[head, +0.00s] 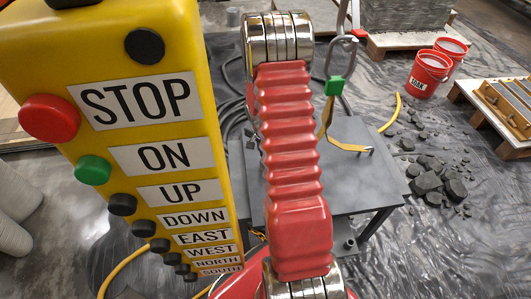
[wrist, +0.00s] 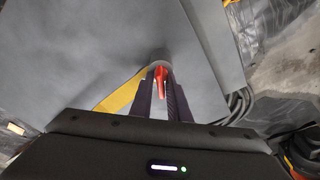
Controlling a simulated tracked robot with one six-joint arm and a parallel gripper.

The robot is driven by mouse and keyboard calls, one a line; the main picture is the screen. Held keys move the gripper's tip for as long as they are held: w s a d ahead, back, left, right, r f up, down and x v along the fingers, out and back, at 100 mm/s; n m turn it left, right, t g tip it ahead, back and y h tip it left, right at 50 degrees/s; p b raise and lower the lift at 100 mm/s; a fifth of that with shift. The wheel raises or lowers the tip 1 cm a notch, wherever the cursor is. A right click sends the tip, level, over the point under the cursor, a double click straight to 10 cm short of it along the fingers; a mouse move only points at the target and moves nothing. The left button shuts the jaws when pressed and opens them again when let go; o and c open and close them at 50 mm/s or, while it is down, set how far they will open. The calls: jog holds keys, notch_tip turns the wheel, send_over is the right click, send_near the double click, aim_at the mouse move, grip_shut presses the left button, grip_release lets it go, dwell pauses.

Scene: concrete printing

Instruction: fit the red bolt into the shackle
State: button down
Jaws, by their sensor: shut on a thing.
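In the wrist view my gripper (wrist: 160,85) is shut, with its two dark fingers on either side of a small red piece, the red bolt (wrist: 161,78). A grey rounded part (wrist: 159,56) shows just past the fingertips; I cannot tell whether it belongs to the bolt. My red arm hides the gripper and bolt there. I cannot tell how bolt and shackle line up.
A yellow control pendant (head: 190,110) fills the left of the head view, close to my arm. A grey table (head: 365,180) stands below. Rubble (head: 436,186), red buckets (head: 428,73) and pallets lie to the right. Dark hoses lie behind my arm.

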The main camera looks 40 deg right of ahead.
jog(key=c, duration=1.6)
grip_release()
jog(key=shift+s+a+f, duration=0.2)
jog(key=shift+s+f, duration=0.05)
jog(key=shift+s, duration=0.05)
jog(key=shift+w+d+r, duration=0.1)
jog(key=shift+w+r, duration=0.05)
jog(key=shift+r, duration=1.1)
jog(key=shift+w+r, duration=0.1)
jog(key=shift+r, duration=1.1)
jog(key=shift+n+t, duration=0.3)
jog(key=shift+n, duration=1.6)
jog(key=shift+w+n, duration=0.1)
jog(key=shift+n, duration=0.6)
jog(key=shift+n, duration=0.3)
